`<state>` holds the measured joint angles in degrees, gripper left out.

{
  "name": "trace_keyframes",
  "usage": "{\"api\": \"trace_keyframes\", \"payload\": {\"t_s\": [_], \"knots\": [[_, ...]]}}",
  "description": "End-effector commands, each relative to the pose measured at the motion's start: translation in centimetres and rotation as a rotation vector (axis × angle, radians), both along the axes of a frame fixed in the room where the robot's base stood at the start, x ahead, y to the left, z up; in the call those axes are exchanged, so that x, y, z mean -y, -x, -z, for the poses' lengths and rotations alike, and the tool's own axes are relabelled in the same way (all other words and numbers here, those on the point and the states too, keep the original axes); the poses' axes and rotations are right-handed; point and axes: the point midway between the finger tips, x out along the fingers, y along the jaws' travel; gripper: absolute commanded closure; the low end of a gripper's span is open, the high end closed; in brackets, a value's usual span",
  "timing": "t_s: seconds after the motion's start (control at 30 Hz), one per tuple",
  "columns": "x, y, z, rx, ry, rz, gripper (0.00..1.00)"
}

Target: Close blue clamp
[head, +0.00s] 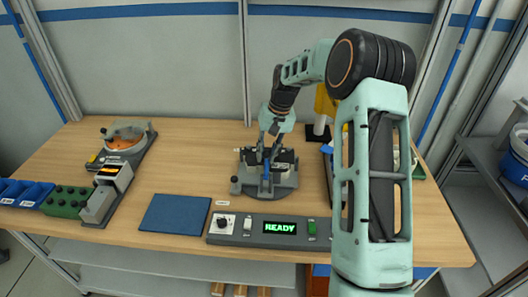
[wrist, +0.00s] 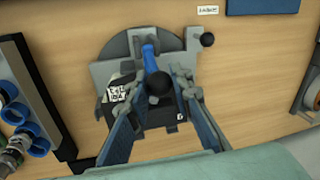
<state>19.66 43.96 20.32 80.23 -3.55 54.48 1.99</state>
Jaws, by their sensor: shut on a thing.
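The blue clamp (wrist: 151,57) is a blue lever with a black ball knob (wrist: 160,83), mounted on a grey round-ended fixture (wrist: 112,47). In the head view the blue lever (head: 266,170) stands at the front middle of the fixture (head: 283,181). My gripper (wrist: 160,88) reaches down from above, with one finger on each side of the black knob, and is shut on it. In the head view my gripper (head: 266,157) hides part of the lever. A dark block with a printed label (wrist: 118,92) lies in the fixture beside the lever.
A control box (head: 270,230) with a green READY display stands in front of the fixture. A blue mat (head: 175,214) lies to the left. A grey device (head: 118,165) and blue bins (head: 24,192) are farther left. My arm covers things at the right.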

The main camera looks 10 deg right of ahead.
Motion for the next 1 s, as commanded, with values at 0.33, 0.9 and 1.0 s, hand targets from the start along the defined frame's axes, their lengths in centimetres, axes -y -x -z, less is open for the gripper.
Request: {"api": "trace_keyframes", "payload": {"t_s": [0.33,0.9,1.0], "knots": [[0.04,0.16,0.19,-0.042,-0.013,-0.002,1.0],[0.11,0.16,0.16,-0.041,-0.012,0.0,0.62],[0.1,0.17,0.15,-0.041,-0.012,0.0,0.62]]}}
